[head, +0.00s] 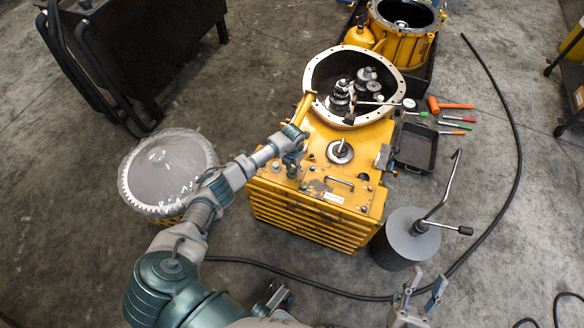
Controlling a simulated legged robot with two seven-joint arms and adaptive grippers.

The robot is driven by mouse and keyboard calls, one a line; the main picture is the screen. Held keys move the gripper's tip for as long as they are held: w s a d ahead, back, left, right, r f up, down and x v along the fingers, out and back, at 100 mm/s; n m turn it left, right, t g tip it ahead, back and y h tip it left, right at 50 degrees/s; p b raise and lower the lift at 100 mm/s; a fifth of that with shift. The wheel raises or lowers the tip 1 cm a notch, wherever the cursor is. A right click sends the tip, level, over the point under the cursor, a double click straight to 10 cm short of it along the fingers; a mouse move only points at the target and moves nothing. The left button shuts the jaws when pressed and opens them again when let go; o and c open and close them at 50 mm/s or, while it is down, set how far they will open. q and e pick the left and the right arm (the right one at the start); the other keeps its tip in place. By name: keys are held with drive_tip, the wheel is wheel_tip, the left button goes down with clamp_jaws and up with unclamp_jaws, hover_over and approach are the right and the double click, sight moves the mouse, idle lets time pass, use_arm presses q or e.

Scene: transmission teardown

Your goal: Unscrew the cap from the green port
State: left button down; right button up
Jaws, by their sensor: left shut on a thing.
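The yellow transmission housing (345,150) stands on the floor in the middle of the head view. My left gripper (292,171) is over the front left of its top face, pointing down, and is shut on a small cap there. The fingers mostly hide the cap and the port below it. A small green spot (304,186) shows just right of the fingertips. My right gripper (419,293) is at the bottom right, with its fingers apart and nothing between them, away from the housing.
A grey drum with a crank handle (404,240) stands right of the housing. A black tray (415,147) and hand tools (450,106) lie nearby. A round mesh-topped container (167,170) is on the left. A black hose (518,170) curves across the floor.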

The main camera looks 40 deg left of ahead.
use_arm(q)
drive_tip(key=shift+s+a+f, duration=0.3)
drive_tip(key=shift+s+f, duration=0.15)
drive_tip(key=shift+s, duration=0.05)
drive_tip(key=shift+r+n, duration=0.1)
drive_tip(key=shift+n, duration=0.3)
drive_tip(key=c, duration=1.2)
unclamp_jaws()
drive_tip(key=shift+n, duration=0.3)
drive_tip(key=shift+c, duration=0.2)
drive_tip(key=o, duration=0.4)
drive_tip(key=shift+s, duration=0.1)
drive_tip(key=shift+o, duration=0.6)
drive_tip(key=shift+w+d, duration=0.1)
drive_tip(key=shift+w, duration=0.1)
drive_tip(key=o, duration=0.4)
drive_tip(key=shift+w+d+r, duration=0.1)
drive_tip(key=shift+r, duration=0.05)
drive_tip(key=shift+r, duration=0.1)
